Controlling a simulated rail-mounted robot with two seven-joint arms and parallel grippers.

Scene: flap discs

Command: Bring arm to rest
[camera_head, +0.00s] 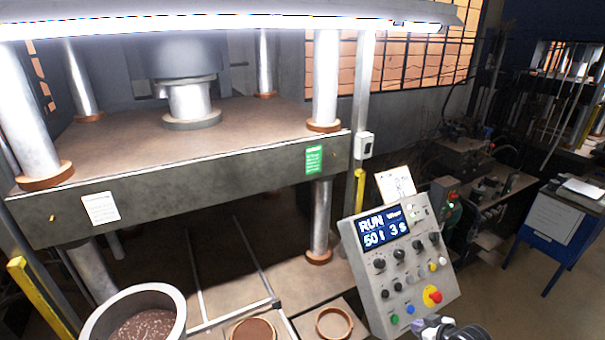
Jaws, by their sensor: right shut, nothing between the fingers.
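My right gripper (432,325) shows at the bottom edge of the picture, just below the grey control panel (387,290). Only its end is in view, and it is small and partly cut off by the frame. It is shut with nothing held. It appears close to the panel's lower edge; I cannot tell whether it touches. The panel's display reads RUN, 50 t and 3 s. My left gripper is not in view.
A large press with steel columns and a thick platen (190,180) fills the left. A bowl of brown granules (178,300) and two round rings, one (335,322) beside the panel, sit at the front. A blue desk (560,222) stands at right, with open floor before it.

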